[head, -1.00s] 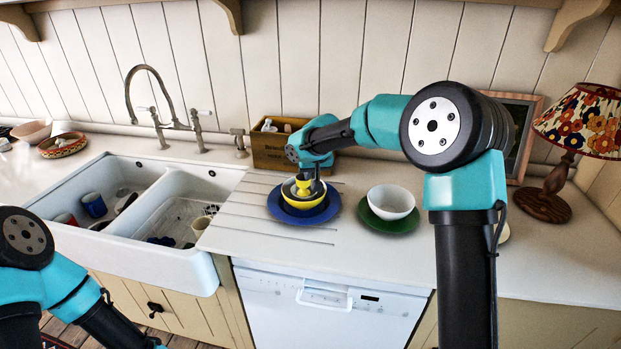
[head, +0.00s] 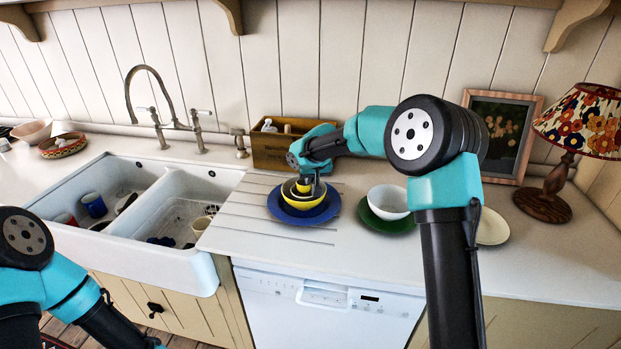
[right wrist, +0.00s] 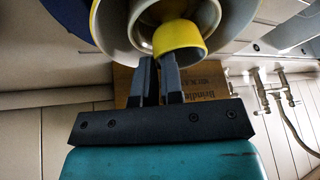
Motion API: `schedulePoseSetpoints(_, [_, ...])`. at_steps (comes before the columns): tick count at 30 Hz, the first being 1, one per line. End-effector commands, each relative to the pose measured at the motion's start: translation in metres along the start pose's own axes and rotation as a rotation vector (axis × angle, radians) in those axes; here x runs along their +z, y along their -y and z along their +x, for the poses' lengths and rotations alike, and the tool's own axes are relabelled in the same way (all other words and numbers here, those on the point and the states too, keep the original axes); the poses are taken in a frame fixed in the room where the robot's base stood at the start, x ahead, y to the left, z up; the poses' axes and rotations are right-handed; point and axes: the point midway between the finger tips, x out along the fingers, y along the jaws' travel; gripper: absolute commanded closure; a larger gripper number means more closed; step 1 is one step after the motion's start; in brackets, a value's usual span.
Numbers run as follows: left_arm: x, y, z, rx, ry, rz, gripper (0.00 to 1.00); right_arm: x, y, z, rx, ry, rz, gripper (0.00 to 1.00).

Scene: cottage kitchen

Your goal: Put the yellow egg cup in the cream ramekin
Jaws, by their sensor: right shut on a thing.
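The yellow egg cup (head: 304,185) is over the stack on the blue plate, inside or just above the yellow bowl (head: 302,202). My right gripper (head: 316,186) is shut on the egg cup from its right side. In the right wrist view the yellow egg cup (right wrist: 180,42) is at the fingertips of my right gripper (right wrist: 159,68), with pale round rims behind it. I cannot tell whether one of these rims is the cream ramekin, and I cannot make it out surely in the head view. My left gripper is out of view.
A blue plate (head: 274,207) carries a blue bowl (head: 305,212) under the yellow one. A white bowl (head: 391,200) sits on a green plate (head: 390,225). A cream plate (head: 493,228) is partly behind my right arm. A wooden box (head: 266,153) stands behind; the sink (head: 120,240) is left.

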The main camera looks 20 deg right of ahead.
Motion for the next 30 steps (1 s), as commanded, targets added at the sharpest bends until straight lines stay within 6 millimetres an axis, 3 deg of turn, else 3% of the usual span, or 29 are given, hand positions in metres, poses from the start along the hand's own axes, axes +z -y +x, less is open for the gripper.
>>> schedulePoseSetpoints(14, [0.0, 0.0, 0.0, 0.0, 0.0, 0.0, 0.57, 0.0029, -0.0004, 0.0056, 0.0, 0.002, 0.001, 1.0])
schedulePoseSetpoints(15, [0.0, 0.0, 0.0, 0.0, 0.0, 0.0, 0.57, 0.0032, -0.0004, 0.0061, 0.0, 0.002, 0.001, 0.91])
schedulePoseSetpoints(23, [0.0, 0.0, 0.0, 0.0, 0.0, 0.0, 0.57, 0.0029, -0.0003, 0.0058, 0.0, 0.001, 0.001, 0.67])
schedulePoseSetpoints(30, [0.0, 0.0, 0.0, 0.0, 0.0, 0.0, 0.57, 0.0026, -0.0002, 0.0053, 0.0, 0.001, 0.001, 0.66])
